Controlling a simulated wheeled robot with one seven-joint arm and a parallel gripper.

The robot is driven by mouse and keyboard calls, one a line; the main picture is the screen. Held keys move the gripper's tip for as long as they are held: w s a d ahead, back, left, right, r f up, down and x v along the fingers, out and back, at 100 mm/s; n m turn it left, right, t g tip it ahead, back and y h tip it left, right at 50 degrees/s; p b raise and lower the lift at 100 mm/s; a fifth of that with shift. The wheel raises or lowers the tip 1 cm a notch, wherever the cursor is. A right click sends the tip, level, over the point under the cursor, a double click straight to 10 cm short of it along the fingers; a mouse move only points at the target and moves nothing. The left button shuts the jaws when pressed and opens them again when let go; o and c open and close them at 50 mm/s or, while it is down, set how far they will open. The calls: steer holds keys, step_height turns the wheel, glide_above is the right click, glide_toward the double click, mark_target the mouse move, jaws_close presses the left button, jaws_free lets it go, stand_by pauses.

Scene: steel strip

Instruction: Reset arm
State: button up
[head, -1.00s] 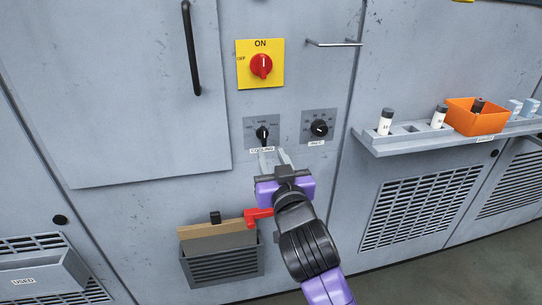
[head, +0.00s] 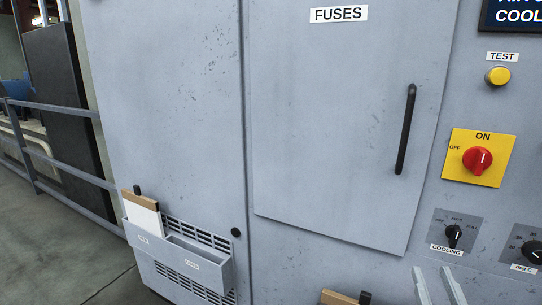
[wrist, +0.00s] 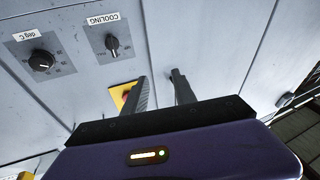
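My gripper (wrist: 160,92) shows in the wrist view with its two fingers apart and nothing between them. In the head view only its two fingertips (head: 437,286) show at the bottom edge, apart, just below the COOLING knob (head: 453,236). The COOLING knob also shows in the wrist view (wrist: 112,44), ahead of and left of the fingers, with a gap between. My arm behind the fingers is outside the head view.
The deg C knob (head: 532,251), red switch (head: 477,160) on its yellow plate and yellow TEST button (head: 498,76) are at right. The FUSES door (head: 340,120) is closed, with a black handle (head: 405,130). A wall holder (head: 185,262) is at lower left, near a railing (head: 60,107).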

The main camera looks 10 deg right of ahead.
steer(key=s+a+f+g+y+p, duration=0.1)
steer(key=s+a+f+y+p, duration=0.1)
steer(key=s, duration=0.8)
steer(key=s+a+f+n+g+y+p, duration=0.1)
steer(key=s+a+f, duration=0.4)
steer(key=s, duration=0.5)
steer(key=s+a+f+g+y+p, duration=0.2)
steer(key=s+a+f, duration=0.1)
steer(key=s, duration=0.7)
steer(key=shift+s+a+f+n+g+y+p, duration=0.15)
steer(key=shift+s+a+n+g+y+p, duration=0.2)
steer(key=shift+a, duration=0.4)
